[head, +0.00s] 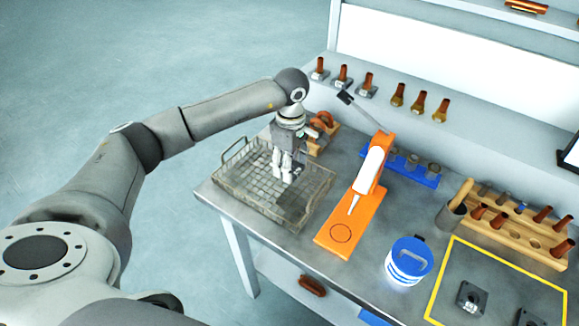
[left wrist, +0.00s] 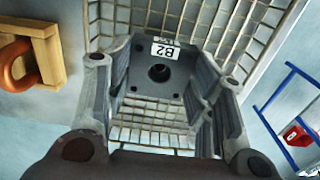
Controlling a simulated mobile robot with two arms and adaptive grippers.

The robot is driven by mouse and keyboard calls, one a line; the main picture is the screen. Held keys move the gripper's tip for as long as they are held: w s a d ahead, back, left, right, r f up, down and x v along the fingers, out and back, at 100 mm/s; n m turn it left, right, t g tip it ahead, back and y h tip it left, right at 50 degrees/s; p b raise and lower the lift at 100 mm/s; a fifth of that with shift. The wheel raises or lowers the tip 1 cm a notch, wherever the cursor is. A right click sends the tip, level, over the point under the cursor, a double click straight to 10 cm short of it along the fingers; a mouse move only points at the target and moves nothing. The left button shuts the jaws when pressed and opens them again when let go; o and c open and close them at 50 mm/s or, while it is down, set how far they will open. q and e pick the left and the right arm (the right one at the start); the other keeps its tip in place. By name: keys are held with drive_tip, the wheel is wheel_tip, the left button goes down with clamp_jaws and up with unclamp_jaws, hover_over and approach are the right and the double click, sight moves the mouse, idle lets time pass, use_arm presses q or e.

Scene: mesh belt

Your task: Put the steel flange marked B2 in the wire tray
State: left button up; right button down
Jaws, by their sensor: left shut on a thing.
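My left gripper (head: 284,176) hangs over the wire tray (head: 246,202) at the left end of the bench, fingers pointing down. It is shut on the steel flange marked B2 (left wrist: 158,82), a dark square plate with a central hole and a white label. In the left wrist view the flange sits between the two fingers, with the tray's mesh (left wrist: 150,137) behind it. I cannot tell whether the flange touches the tray floor. In the head view the fingers mostly hide the flange. My right gripper is not in view.
An orange stand (head: 340,235) with a white body is right of the tray. A wooden holder with brown rings (head: 322,121) is close behind the gripper. A blue-and-white canister (head: 407,262) and a yellow outline with dark flanges (head: 471,298) are farther right.

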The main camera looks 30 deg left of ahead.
use_arm(q)
drive_tip(key=shift+w+a+f, duration=0.4)
drive_tip(key=shift+w+f, duration=0.15)
drive_tip(key=shift+f, duration=0.25)
drive_tip(key=shift+w+a+f+p, duration=0.1)
drive_tip(key=shift+a+f+p, duration=0.05)
drive_tip(key=shift+f+p, duration=1.05)
drive_tip(key=shift+f, duration=0.55)
drive_tip(key=shift+f, duration=0.15)
drive_tip(key=o, duration=1.3)
drive_tip(key=shift+c, duration=0.2)
